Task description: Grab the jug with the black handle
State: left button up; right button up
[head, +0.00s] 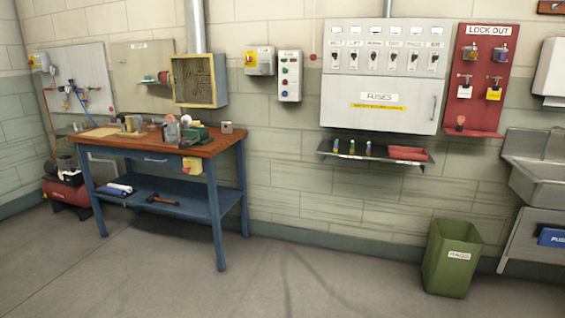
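A workbench (200,150) with a reddish-brown top and blue legs stands against the wall at the left in the head view. Several small items crowd its top. A pale grey item (171,130) stands near the middle of the top, and a metallic one (131,125) stands further left. The items are too small for me to tell which is the jug, and I cannot make out a black handle. Neither of my grippers is in view.
A green rags bin (452,258) stands on the floor at the right, near a metal sink (541,182). A red compressor (66,190) sits left of the bench. A small shelf (345,158) juts from the wall. The floor before the bench is clear.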

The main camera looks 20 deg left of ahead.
aim_at(172, 127)
jog(key=i+j, duration=0.6)
jog(key=j, duration=0.2)
jog(key=i+j, duration=0.65)
jog(key=j, duration=0.15)
jog(key=j+u, duration=0.05)
